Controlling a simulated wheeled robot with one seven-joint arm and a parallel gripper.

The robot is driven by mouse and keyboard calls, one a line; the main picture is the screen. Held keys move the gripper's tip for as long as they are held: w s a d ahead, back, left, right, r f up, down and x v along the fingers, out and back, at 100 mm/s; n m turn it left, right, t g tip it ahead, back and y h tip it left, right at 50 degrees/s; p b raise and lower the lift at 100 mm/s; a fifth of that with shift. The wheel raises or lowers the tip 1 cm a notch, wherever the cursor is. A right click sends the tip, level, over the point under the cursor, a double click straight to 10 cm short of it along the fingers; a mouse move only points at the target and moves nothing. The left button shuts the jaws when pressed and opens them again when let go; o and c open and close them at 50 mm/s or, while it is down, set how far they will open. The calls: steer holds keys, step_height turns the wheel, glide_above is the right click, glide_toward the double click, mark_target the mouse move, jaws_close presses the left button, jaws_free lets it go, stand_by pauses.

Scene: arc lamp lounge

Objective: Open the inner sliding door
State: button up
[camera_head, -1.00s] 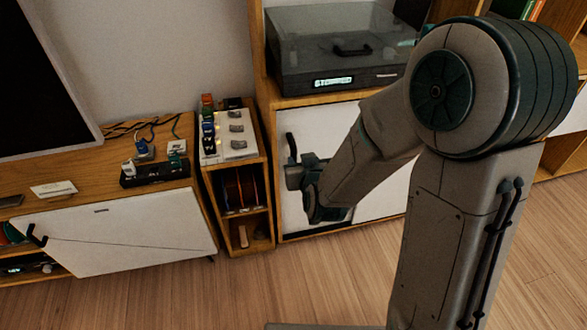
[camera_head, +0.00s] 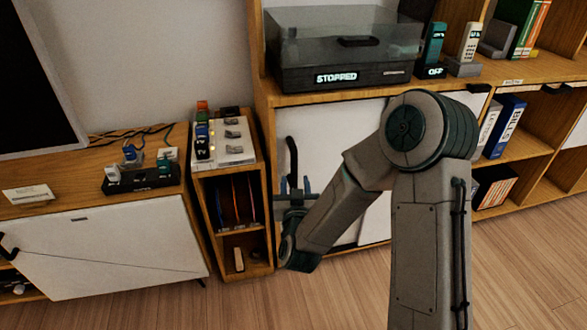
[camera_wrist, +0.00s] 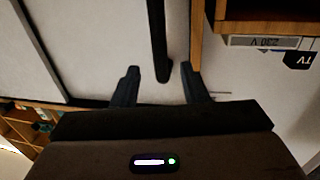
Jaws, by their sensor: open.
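The white sliding door (camera_head: 322,140) closes the cabinet under the turntable. A tall black bar handle (camera_head: 292,160) stands near its left edge. A second white panel (camera_head: 377,218) shows to the right, partly behind my arm; I cannot tell which panel runs inside. My gripper (camera_head: 293,184) is open at the handle's lower part, one finger showing on each side. In the wrist view, the handle (camera_wrist: 158,42) comes down between the two spread fingertips (camera_wrist: 160,72), apart from both. Whether it lies fully between them in depth is unclear.
A narrow wooden shelf unit (camera_head: 198,215) stands close left of my gripper, with a switch panel (camera_head: 228,140) on top. The turntable (camera_head: 345,50) sits above the door. Open shelves with binders (camera_head: 505,125) are at right. The wooden floor (camera_head: 525,270) in front is clear.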

mark_target(295, 167)
steer(key=w, duration=0.2)
steer(key=w+b, duration=0.1)
steer(key=w, duration=0.5)
steer(key=shift+w+a, duration=0.15)
steer(key=shift+a, duration=0.2)
jaws_close()
